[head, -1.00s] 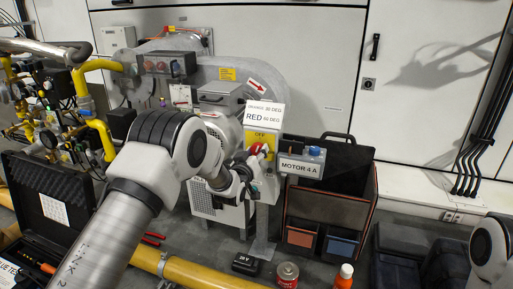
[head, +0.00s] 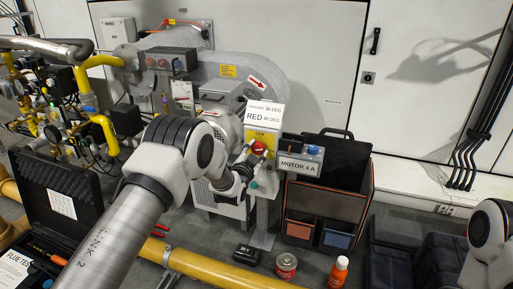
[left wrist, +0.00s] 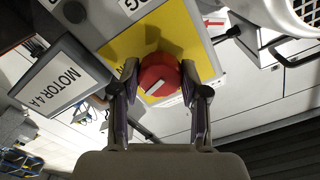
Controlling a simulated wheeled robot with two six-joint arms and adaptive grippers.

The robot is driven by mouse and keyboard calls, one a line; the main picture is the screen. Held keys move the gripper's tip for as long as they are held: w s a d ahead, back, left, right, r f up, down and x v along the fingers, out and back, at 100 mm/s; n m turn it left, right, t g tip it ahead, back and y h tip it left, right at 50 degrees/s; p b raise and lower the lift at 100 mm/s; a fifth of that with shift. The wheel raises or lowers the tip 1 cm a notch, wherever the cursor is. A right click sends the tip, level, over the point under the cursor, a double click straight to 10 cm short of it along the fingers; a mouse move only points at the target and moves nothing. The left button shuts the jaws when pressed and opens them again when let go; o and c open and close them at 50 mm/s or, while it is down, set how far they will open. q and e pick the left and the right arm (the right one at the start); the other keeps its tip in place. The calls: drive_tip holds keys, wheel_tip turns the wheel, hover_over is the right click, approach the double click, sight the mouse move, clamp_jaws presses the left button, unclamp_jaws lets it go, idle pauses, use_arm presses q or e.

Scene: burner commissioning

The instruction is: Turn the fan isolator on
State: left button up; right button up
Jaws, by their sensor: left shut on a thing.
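The fan isolator is a grey box with a yellow face (head: 263,137) marked OFF and a red rotary knob (head: 259,148), on a stand in the middle of the head view. In the left wrist view the red knob (left wrist: 158,75) sits on the yellow plate (left wrist: 185,38) with a pale mark across it. My left gripper (left wrist: 160,88) has one finger on each side of the knob and is shut on it. In the head view my left gripper (head: 247,165) partly hides the isolator's lower face. My right gripper is out of view; only part of that arm shows at the right edge.
Behind are the fan housing (head: 225,80) and an open tool bag (head: 330,200). A yellow pipe (head: 205,272), a red can (head: 286,266) and an orange bottle (head: 338,272) are in front.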

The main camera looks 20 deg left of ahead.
use_arm(q)
drive_tip(key=shift+m+p, duration=0.5)
drive_tip(key=shift+m, duration=1.2)
drive_tip(key=o, duration=1.1)
drive_tip(key=shift+o, duration=0.2)
drive_tip(key=s, duration=1.2)
drive_tip(key=shift+a, duration=0.2)
